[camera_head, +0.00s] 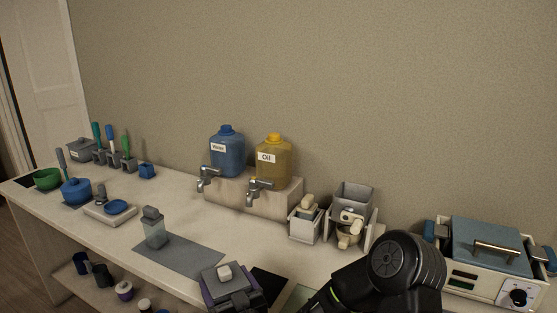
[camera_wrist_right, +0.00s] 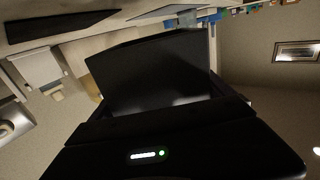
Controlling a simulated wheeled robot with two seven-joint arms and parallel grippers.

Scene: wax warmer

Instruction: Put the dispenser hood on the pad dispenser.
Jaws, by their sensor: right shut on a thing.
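My right arm comes in at the lower right in the head view, with the right gripper (camera_head: 318,301) low in the picture and partly cut off by the bottom edge. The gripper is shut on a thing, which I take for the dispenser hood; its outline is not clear. In the wrist view a large dark form (camera_wrist_right: 155,75) fills the middle, and I cannot tell gripper from held thing there. My left gripper is not in view.
A black mat (camera_head: 268,287) lies beside the purple unit. The warmer (camera_head: 487,248) is at right.

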